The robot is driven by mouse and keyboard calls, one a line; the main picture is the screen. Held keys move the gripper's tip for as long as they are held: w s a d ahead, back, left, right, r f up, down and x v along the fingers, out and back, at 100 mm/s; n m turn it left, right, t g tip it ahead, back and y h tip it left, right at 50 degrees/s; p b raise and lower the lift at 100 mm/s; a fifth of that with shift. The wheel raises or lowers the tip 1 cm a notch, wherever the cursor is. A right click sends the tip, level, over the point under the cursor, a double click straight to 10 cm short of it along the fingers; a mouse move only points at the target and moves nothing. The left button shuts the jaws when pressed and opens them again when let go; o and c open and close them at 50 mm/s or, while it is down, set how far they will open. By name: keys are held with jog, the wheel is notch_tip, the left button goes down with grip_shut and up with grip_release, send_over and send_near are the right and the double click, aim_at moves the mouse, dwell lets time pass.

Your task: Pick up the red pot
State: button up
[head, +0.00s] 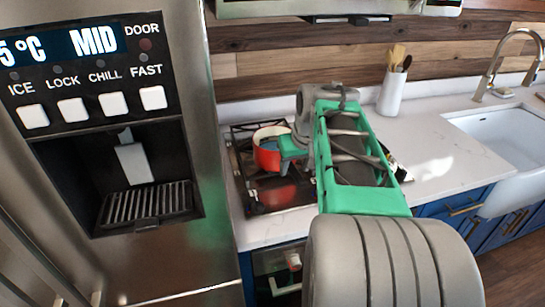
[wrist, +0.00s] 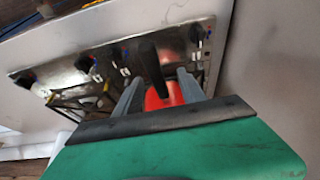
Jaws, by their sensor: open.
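In the wrist view, my gripper (wrist: 158,78) is open, with two grey fingers apart. A dark handle (wrist: 149,62) shows between the fingers, with red of the pot (wrist: 165,95) behind it. I cannot tell whether either finger touches the handle.
The black stove top (head: 278,196) lies between the steel fridge (head: 225,120) and the white counter (head: 440,170). A white utensil holder (head: 391,93) stands at the back, and a sink (head: 505,135) is on the right. The stove's front knobs show in the wrist view.

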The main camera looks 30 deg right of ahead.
aim_at(294, 170)
jog(key=p+x, duration=0.1)
jog(key=x, duration=0.6)
jog(key=shift+d+p, duration=0.3)
jog(key=shift+d, duration=0.05)
jog(key=shift+w+r, duration=0.1)
grip_shut()
dwell(0.7)
jog(key=shift+w+r, duration=0.1)
jog(key=shift+r, duration=0.05)
